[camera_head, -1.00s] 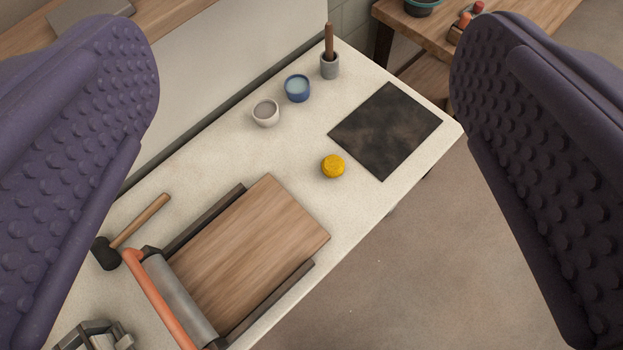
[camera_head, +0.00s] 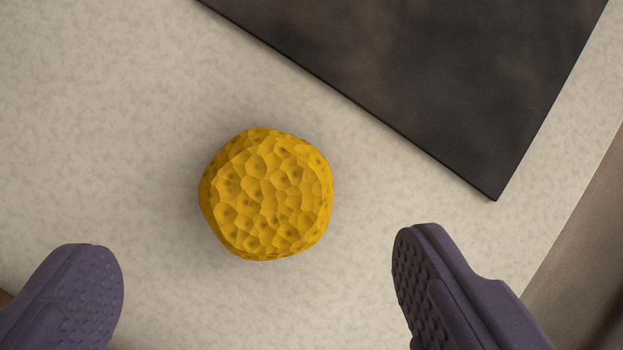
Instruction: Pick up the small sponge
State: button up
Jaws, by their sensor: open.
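The small sponge (camera_head: 266,195) is a round, yellow, pitted lump resting on the pale speckled table top, a little left of the middle of the view. My gripper (camera_head: 255,255) is open, with one purple studded finger at the lower left and the other at the lower right. The sponge lies ahead of and between the two fingers, apart from both. Nothing is between the jaws, and the sponge is in full view.
A dark flat slab (camera_head: 430,80) lies on the table top (camera_head: 90,120) at the upper right, its corner not far from the right finger. The table's edge runs down the right side, with the floor beyond. The table around the sponge is clear.

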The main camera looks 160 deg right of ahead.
aim_at(267, 207)
jog(key=b+x, duration=0.3)
jog(key=x, duration=0.3)
jog(key=shift+d+f, duration=0.1)
jog(key=shift+f, duration=0.15)
jog(key=shift+s+r, duration=0.1)
jog(key=shift+r, duration=0.05)
jog(key=shift+c, duration=0.2)
jog(key=c, duration=1.1)
